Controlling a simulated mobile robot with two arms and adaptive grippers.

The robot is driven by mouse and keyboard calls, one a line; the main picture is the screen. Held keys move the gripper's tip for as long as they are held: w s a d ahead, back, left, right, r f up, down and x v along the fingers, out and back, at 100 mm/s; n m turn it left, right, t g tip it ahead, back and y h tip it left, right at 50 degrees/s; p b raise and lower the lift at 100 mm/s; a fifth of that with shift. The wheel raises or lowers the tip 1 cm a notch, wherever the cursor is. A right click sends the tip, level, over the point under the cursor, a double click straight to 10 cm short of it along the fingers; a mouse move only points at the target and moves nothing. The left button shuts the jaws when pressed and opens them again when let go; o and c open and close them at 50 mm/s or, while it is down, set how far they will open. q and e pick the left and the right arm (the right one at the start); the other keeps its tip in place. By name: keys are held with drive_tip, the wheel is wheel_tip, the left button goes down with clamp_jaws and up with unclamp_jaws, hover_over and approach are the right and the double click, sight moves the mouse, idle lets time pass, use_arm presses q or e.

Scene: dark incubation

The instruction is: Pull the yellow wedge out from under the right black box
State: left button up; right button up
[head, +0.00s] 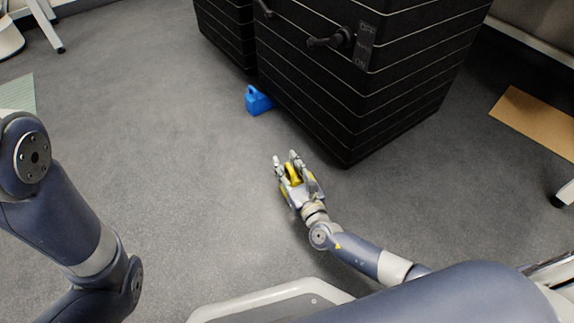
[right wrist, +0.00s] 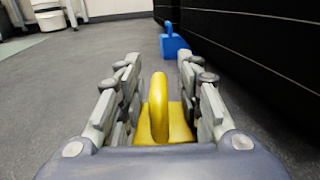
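The yellow wedge (head: 293,175) has a raised handle and sits between the fingers of my right gripper (head: 285,162), low over the floor. It lies clear of the right black box (head: 400,70), to the left of its near lower corner.
A blue wedge (head: 257,101) with a handle stands at the foot of the black boxes; it also shows in the right wrist view (right wrist: 173,42). Another black box (head: 225,30) stands behind. Open grey floor (head: 160,140) lies to the left. A brown board (head: 535,120) lies at the right.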

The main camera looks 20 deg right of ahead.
drive_tip(key=s, duration=0.4)
drive_tip(key=s+d, duration=0.1)
drive_tip(key=s, duration=0.7)
drive_tip(key=shift+d, duration=0.35)
